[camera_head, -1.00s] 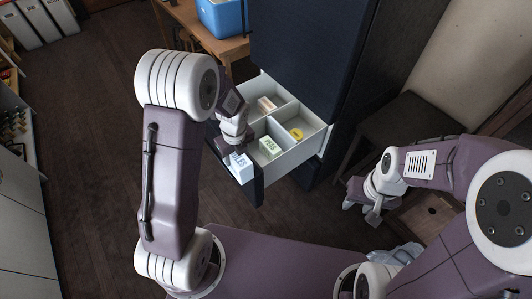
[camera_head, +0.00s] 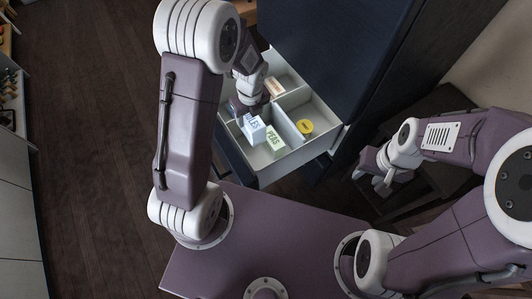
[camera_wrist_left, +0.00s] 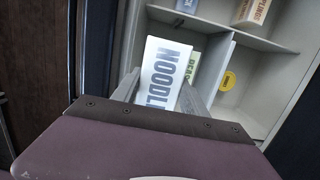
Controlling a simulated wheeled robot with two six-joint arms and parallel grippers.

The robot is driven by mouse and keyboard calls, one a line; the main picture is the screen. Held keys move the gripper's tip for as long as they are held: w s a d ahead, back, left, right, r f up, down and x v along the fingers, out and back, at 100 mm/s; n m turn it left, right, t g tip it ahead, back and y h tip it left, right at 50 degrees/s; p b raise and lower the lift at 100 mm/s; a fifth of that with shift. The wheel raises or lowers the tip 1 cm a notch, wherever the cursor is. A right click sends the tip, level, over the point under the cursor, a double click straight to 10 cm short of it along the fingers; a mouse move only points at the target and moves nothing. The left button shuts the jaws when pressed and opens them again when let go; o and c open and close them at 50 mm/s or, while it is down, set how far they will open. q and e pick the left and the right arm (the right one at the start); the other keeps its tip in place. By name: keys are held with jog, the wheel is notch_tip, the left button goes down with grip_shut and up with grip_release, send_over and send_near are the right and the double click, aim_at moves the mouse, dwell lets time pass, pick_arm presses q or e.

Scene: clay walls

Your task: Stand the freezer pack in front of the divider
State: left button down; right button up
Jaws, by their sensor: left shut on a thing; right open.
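The freezer pack is a white box lettered NOODLES (camera_head: 253,130), over the front part of the open drawer. It fills the gap between my left fingers in the left wrist view (camera_wrist_left: 163,72). My left gripper (camera_head: 254,106) is shut on it from above. I cannot tell whether its underside touches the drawer floor. My right gripper (camera_head: 371,180) is open and empty, right of the drawer.
A yellow round tub (camera_head: 304,127) is in the right compartment. An orange-and-white box (camera_head: 274,87) and a blue-grey box (camera_wrist_left: 187,4) lie behind the cross divider. The drawer walls (camera_head: 322,142) and dark cabinet (camera_head: 320,55) enclose this space. A dark stool (camera_head: 432,108) stands at right.

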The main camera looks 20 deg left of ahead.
pick_arm(q)
notch_tip(320, 180, down, 20)
jog(key=b, duration=1.5)
notch_tip(320, 180, down, 4)
jog(key=b, duration=0.3)
jog(key=shift+r, duration=0.4)
jog(key=c, duration=0.6)
grip_release()
jog(key=shift+f, duration=0.15)
notch_tip(320, 180, up, 12)
jog(key=s+d+p, duration=0.1)
jog(key=p, duration=0.6)
jog(key=shift+d+p, duration=0.15)
jog(key=shift+p, duration=0.2)
